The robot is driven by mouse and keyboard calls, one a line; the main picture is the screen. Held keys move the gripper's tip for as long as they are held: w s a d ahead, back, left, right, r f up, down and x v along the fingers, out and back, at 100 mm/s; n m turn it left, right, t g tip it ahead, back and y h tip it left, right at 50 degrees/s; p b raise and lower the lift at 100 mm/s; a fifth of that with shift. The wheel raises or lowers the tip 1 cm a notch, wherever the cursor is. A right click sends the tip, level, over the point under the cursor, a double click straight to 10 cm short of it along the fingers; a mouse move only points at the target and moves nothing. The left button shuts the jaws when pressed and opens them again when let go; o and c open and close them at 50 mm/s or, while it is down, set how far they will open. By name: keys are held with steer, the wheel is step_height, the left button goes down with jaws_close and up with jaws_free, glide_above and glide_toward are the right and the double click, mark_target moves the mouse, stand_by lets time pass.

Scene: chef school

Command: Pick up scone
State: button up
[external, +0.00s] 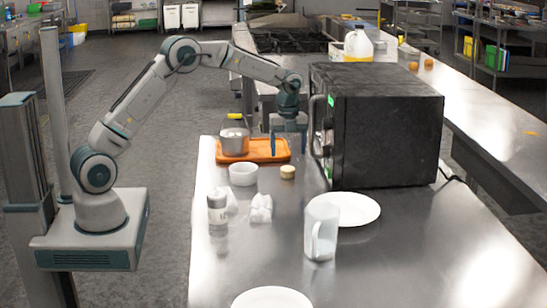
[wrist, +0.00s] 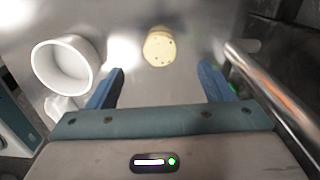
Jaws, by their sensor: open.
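The scone (external: 288,172) is a small, pale yellow round piece on the steel counter, between the white bowl and the black microwave. In the wrist view the scone (wrist: 159,46) lies ahead of my fingers, roughly centred between them, with a few dark specks on top. My gripper (external: 289,150) hangs pointing down above the counter, near the orange tray and the microwave's left side. In the wrist view my gripper (wrist: 160,84) is open, with blue fingers apart and nothing between them. It is apart from the scone.
A white bowl (wrist: 64,67) stands left of the scone. The microwave (external: 385,125), with its metal handle (wrist: 270,95), is close on the right. An orange tray (external: 270,151) holds a metal pot (external: 234,142). A white plate (external: 352,208) and a pitcher (external: 321,232) stand nearer the camera.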

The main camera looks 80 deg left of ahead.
mark_target(288, 164)
steer(key=shift+a+f+p, duration=0.15)
steer(key=shift+f+p, duration=0.2)
steer(key=shift+f, duration=1.1)
steer(key=shift+a+f+p, duration=0.15)
steer(key=shift+f+p, duration=0.2)
steer(key=shift+f, duration=1.05)
steer(key=c, duration=1.1)
